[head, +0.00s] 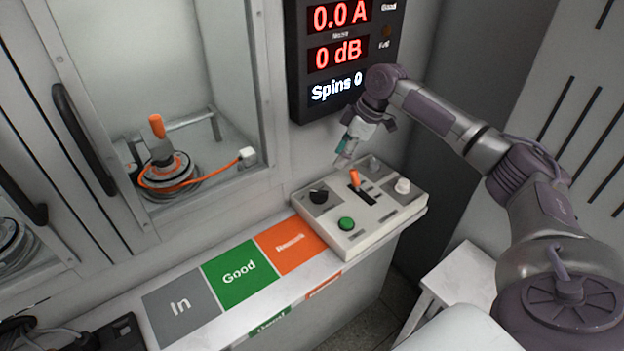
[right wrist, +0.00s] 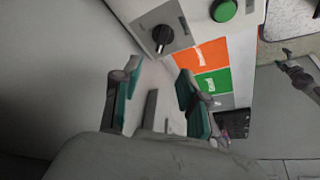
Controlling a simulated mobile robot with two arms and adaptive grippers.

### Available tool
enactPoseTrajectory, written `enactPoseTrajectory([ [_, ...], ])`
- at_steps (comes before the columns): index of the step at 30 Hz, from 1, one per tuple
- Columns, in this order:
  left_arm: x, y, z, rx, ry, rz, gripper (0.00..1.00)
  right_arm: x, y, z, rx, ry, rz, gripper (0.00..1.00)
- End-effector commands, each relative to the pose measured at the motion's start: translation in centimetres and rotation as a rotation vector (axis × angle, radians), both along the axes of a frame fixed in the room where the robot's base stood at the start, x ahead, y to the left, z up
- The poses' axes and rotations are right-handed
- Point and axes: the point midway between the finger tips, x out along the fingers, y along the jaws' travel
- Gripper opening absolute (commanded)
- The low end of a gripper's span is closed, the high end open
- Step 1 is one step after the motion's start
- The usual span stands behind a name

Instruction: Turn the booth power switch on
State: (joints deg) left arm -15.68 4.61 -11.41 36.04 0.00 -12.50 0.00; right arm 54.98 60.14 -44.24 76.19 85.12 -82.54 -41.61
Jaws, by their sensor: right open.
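A light control box (head: 375,222) sits at the right end of the ledge. It carries a black rotary knob (head: 318,196), an orange-tipped lever (head: 355,179), a green button (head: 346,223) and a pale knob (head: 402,186). I cannot read which one is labelled booth power. My right gripper (head: 343,157) is open and empty, above the back of the box, apart from the knob. In the right wrist view its teal-padded fingers (right wrist: 158,100) stand apart, with the black knob (right wrist: 162,38) beyond them. A dark arm-like shape (right wrist: 300,78), perhaps my left arm, shows at the right; its jaws are unclear.
A display (head: 338,52) above the box reads 0.0 A, 0 dB and Spins 0. Grey, green and orange zones (head: 238,272) lie left of the box. A glazed booth (head: 195,100) holds a motor (head: 166,172). A white stool (head: 458,280) stands at right.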

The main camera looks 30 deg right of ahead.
Motion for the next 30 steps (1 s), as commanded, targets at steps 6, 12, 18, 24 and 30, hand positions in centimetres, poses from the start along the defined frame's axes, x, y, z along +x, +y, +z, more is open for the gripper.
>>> enactPoseTrajectory([
  [6, -2.8, 0.1, 0.1, 0.002, 0.039, 0.0, 0.93, 0.6, 0.9, -2.7, 0.0, 0.005, 0.002, 0.43],
  [12, -4.5, 0.2, 0.4, 0.005, 0.064, -0.001, 0.93, 1.7, 2.2, -6.8, 0.002, 0.005, 0.001, 0.43],
  [18, -3.3, 0.1, 0.7, 0.003, 0.047, -0.001, 0.93, 2.6, 3.3, -10.2, 0.0, 0.003, -0.001, 0.43],
  [24, -1.6, -0.1, 0.9, -0.001, 0.02, -0.001, 0.93, 3.2, 3.9, -12.2, 0.0, 0.003, 0.0, 0.43],
  [30, -1.9, 0.0, 0.8, 0.001, 0.025, -0.001, 0.93, 3.3, 4.0, -12.6, -0.001, 0.001, 0.0, 0.43],
])
